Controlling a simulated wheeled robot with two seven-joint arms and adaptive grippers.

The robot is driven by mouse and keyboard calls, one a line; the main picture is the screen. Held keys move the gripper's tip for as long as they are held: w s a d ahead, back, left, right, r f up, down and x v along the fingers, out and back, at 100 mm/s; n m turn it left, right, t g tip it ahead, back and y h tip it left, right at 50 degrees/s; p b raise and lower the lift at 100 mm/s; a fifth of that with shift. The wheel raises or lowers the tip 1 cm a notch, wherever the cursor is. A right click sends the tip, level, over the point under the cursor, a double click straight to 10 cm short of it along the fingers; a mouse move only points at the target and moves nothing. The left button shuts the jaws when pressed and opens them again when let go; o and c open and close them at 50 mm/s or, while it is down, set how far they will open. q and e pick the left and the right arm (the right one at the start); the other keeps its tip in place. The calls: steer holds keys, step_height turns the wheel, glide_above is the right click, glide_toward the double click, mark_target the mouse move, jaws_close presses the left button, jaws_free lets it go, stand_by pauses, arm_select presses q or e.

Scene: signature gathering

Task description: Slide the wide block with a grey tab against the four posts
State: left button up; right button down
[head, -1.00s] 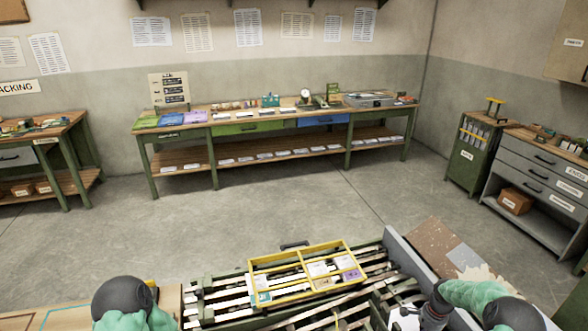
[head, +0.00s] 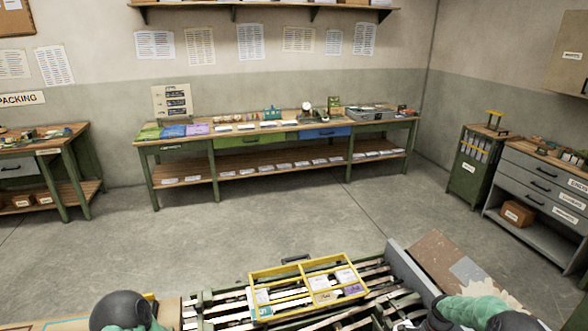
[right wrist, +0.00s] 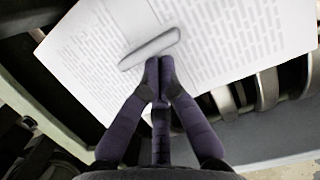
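The wide block (right wrist: 100,50) shows in the right wrist view as white printed pages with a grey tab (right wrist: 150,48) lying slantwise across them. My right gripper (right wrist: 158,64) has its dark fingertips together, right at the lower edge of the tab; I cannot tell whether they touch it. Nothing shows between the fingers. The four posts cannot be made out in either view. In the head view only parts of my arms show at the bottom edge; my left gripper is out of the picture.
A yellow divided tray (head: 300,268) with cards sits on a slatted green bench (head: 225,308). A grey board edge (head: 410,268) stands to its right. A long workbench (head: 270,140) is by the back wall, with drawer cabinets (head: 545,185) at right. The floor between is clear.

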steer(key=shift+w+d, duration=0.1)
steer(key=shift+d, duration=0.35)
steer(key=shift+r, duration=0.1)
steer(key=shift+r+p, duration=0.3)
steer(key=shift+r, duration=0.35)
steer(key=shift+a+r+p, duration=0.2)
steer(key=shift+r+p, duration=0.25)
steer(key=shift+r, duration=0.5)
steer(key=shift+a+r+p, duration=0.2)
steer(key=shift+r+p, duration=0.3)
steer(key=shift+r, duration=0.45)
steer(key=shift+a+r+p, duration=0.2)
steer(key=shift+r+p, duration=0.25)
steer(key=shift+r, duration=0.5)
